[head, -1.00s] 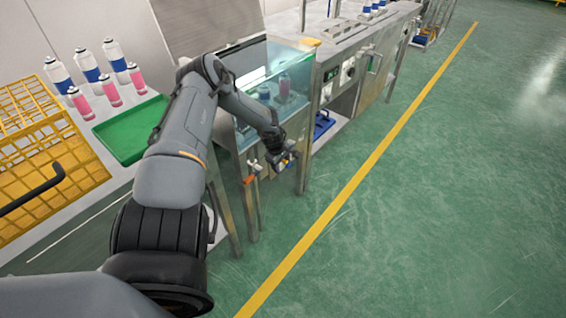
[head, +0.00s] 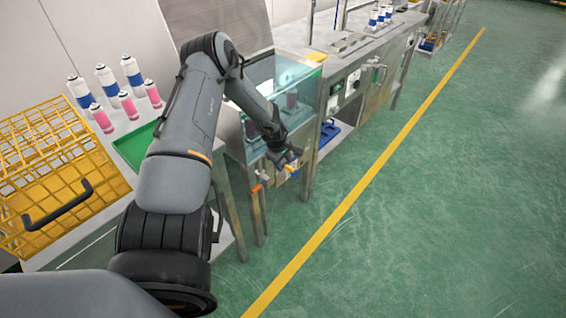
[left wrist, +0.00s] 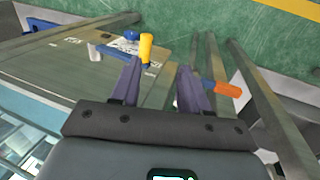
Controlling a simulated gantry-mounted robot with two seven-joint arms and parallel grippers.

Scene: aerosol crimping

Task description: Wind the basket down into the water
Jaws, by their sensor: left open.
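A glass-walled water tank (head: 264,70) stands right of my left arm. Cans show inside it behind the glass (head: 291,102); the basket cannot be made out clearly. My left gripper (head: 287,160) is open at the tank's front, low, pointing down; its fingers (left wrist: 158,88) show in the left wrist view with nothing between them. A yellow-ended handle with blue (left wrist: 146,48) is just beyond the left fingertip, and an orange handle (left wrist: 227,90) is right of the other finger. In the head view the orange handle (head: 257,187) shows too. My right gripper is not in view.
A yellow wire crate (head: 60,190) with a black handle, a green tray (head: 130,150) and several cans (head: 105,80) stand on the left bench. A steel machine (head: 370,70) extends beyond the tank. The green floor at right is clear.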

